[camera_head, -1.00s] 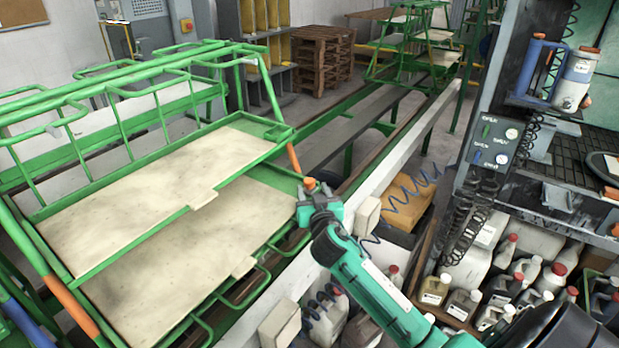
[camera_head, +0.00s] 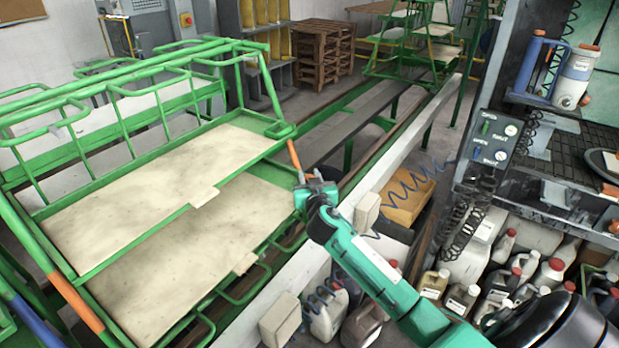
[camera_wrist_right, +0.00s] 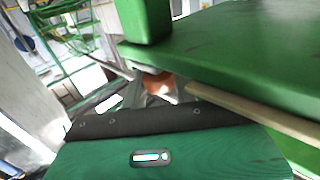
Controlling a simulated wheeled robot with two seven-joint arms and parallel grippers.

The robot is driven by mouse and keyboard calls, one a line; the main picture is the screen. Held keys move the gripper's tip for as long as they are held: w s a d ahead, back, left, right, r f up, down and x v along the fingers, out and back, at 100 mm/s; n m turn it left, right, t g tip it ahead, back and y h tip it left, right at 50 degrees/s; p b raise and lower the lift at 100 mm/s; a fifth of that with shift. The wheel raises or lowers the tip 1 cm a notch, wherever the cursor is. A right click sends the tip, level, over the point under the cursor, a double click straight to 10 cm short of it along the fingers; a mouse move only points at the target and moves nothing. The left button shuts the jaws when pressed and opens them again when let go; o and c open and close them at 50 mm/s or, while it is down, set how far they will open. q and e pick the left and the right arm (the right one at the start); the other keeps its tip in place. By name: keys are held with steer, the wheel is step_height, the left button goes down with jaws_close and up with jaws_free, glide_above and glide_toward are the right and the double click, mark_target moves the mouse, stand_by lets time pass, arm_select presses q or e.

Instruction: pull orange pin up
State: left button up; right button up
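My right gripper (camera_head: 312,189) is beside the front right corner of the green cart (camera_head: 276,128), next to the rail. In the right wrist view, a small orange and white piece (camera_wrist_right: 158,86) shows just past the dark edge of my gripper, below the green cart frame (camera_wrist_right: 225,55). It may be the orange pin; most of it is hidden. In the head view the gripper covers that spot, and I cannot tell whether the fingers are open or touching it. My left gripper is out of view.
An orange sleeve (camera_head: 294,155) is on the cart's corner post, close to my gripper. A white rail (camera_head: 385,170) runs beside the cart. Plastic bottles (camera_head: 460,298) and a dark workbench with a control box (camera_head: 495,137) are at the right.

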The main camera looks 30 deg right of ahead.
steer(key=shift+r+p, duration=0.8)
steer(key=shift+r, duration=0.6)
jaws_close()
steer(key=shift+r, duration=0.25)
steer(key=o, duration=1.1)
jaws_free()
steer(key=shift+r, duration=0.1)
steer(key=shift+s+f, duration=0.1)
steer(key=shift+f, duration=0.1)
steer(key=shift+s+a, duration=0.2)
steer(key=shift+s, duration=0.1)
steer(key=shift+b+v, duration=1.7)
steer(key=shift+v, duration=4.8)
